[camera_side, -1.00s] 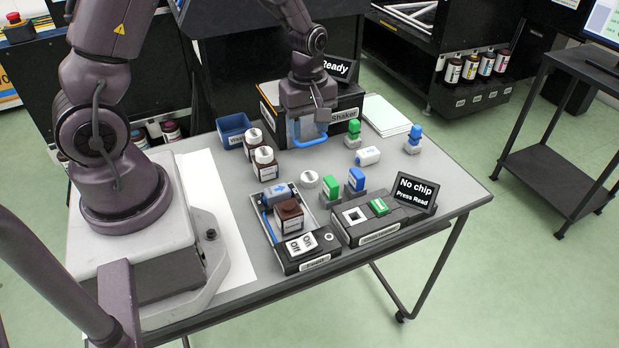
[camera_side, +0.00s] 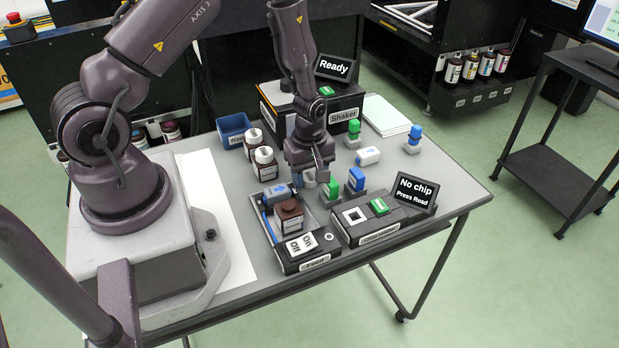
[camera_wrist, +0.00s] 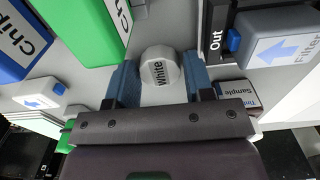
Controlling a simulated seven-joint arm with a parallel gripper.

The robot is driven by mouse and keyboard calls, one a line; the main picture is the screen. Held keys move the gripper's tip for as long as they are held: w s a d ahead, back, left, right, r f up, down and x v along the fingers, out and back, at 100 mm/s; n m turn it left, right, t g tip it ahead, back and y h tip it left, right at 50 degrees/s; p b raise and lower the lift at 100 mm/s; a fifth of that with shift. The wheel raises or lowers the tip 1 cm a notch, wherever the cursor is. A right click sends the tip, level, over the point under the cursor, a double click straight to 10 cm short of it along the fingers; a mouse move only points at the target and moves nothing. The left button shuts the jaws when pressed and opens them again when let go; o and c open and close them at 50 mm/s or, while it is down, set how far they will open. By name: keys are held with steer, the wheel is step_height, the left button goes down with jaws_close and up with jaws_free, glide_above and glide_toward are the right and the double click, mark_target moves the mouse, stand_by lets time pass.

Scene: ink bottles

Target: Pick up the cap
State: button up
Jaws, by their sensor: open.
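The cap is white and round, with the word "White" on its top. In the wrist view the cap (camera_wrist: 160,68) lies on the grey table, just ahead of and between the two blue fingers. In the side view the cap (camera_side: 310,178) is partly hidden by my gripper. My gripper (camera_side: 308,180) is open and low over the table, pointing down at the cap. In the wrist view my gripper (camera_wrist: 160,85) has a finger on each side, with nothing held. I cannot tell whether either finger touches the cap.
Green (camera_side: 333,188) and blue (camera_side: 356,180) chip blocks stand close to the right. A filter device (camera_side: 277,193) with a brown bottle (camera_side: 289,213) stands at front left. Two white-capped bottles (camera_side: 265,163) stand behind left. A white block (camera_side: 368,155) lies at the right rear.

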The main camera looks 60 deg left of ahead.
steer(key=shift+f, duration=0.1)
steer(key=shift+c, duration=0.5)
steer(key=c, duration=0.5)
steer(key=shift+o, duration=0.2)
